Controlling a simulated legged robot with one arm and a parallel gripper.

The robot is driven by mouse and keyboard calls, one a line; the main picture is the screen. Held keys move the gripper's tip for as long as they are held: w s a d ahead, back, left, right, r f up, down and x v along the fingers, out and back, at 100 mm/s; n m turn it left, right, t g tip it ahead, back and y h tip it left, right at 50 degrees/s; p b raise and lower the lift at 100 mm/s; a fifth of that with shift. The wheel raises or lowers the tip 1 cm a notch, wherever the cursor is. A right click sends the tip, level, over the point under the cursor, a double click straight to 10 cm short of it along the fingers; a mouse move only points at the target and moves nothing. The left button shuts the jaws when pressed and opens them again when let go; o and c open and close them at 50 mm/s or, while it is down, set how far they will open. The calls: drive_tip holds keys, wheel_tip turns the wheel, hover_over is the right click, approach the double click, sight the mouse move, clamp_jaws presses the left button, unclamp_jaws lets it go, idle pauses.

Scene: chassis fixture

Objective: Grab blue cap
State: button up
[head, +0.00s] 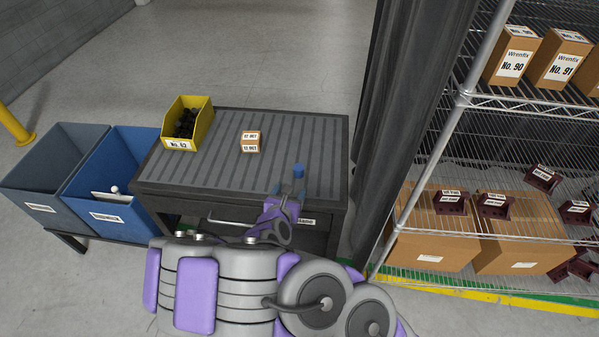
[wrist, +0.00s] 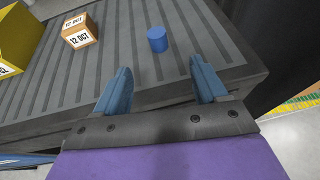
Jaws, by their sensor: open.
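The blue cap (wrist: 157,40) is a small blue cylinder standing on the dark ribbed table (wrist: 112,50). In the head view the blue cap (head: 298,170) is near the table's right side, just beyond my gripper (head: 288,186). In the wrist view my gripper (wrist: 160,84) is open, with its two blue fingers apart and nothing between them. The cap lies ahead of the fingertips, a little toward the right finger, and apart from both.
A small labelled box (head: 250,142) and a yellow bin (head: 188,124) of dark parts stand on the table (head: 215,172). A blue bin (head: 115,170) and a grey bin (head: 50,175) are at left. A dark curtain (head: 405,100) and wire shelving (head: 455,100) are at right.

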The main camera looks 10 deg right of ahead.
drive_tip(key=b, duration=0.2)
approach(298, 168)
drive_tip(key=w+f, duration=0.1)
drive_tip(key=w+d+f+b, duration=0.1)
drive_tip(key=w+f, duration=0.1)
drive_tip(key=shift+w+d+f, duration=0.15)
drive_tip(key=shift+w+d, duration=0.1)
drive_tip(key=shift+d, duration=0.05)
drive_tip(key=shift+w+d+b, duration=0.5)
drive_tip(key=shift+w, duration=0.2)
drive_tip(key=shift+w+r+b+x, duration=0.15)
drive_tip(key=shift+b+x, duration=0.1)
drive_tip(key=shift+x, duration=0.5)
drive_tip(key=shift+r+b+x, duration=0.15)
drive_tip(key=shift+b+x, duration=0.05)
drive_tip(key=shift+x, duration=0.55)
drive_tip(key=shift+w+r+b+x, duration=0.15)
drive_tip(key=shift+b+x, duration=0.1)
drive_tip(key=shift+x, duration=0.55)
drive_tip(key=shift+s+a, duration=0.1)
drive_tip(key=c, duration=1.1)
